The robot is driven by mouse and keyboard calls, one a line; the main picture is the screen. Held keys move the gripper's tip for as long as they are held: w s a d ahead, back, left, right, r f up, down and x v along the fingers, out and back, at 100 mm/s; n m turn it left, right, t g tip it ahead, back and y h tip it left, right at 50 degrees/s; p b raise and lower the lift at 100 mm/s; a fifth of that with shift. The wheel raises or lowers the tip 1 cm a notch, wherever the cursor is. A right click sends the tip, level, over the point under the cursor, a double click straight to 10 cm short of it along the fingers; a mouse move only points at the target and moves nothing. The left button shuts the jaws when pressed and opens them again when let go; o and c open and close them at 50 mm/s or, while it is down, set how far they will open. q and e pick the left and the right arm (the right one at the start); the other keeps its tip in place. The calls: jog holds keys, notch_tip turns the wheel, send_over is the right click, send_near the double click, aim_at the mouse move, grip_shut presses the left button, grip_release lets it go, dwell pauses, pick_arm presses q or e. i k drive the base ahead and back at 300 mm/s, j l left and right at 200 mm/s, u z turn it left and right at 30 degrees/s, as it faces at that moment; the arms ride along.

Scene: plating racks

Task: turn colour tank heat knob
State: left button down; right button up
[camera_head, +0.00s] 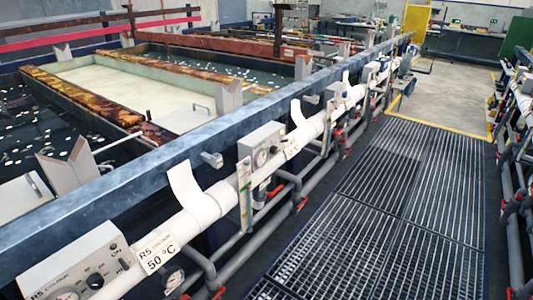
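A light grey control box (80,268) labelled "R5 COLOUR" is at the bottom left, on the front side of the tank rail. A black knob (95,281) is on its face, with smaller dark controls beside it. A round dial at the box's lower edge is partly cut off by the frame. A white label (157,250) reading "R5 COLOUR 50 °C" is on the white pipe to the right of the box. Neither of my grippers shows in this view.
A blue rail (120,186) runs from lower left to upper right, with tanks behind it. White pipe (215,204), grey pipes and red valve handles (303,204) line its front. A dark grated walkway (375,200) is clear on the right; more pipework borders its far right side.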

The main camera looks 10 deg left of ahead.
aim_at(95, 281)
jog(key=u, duration=1.4)
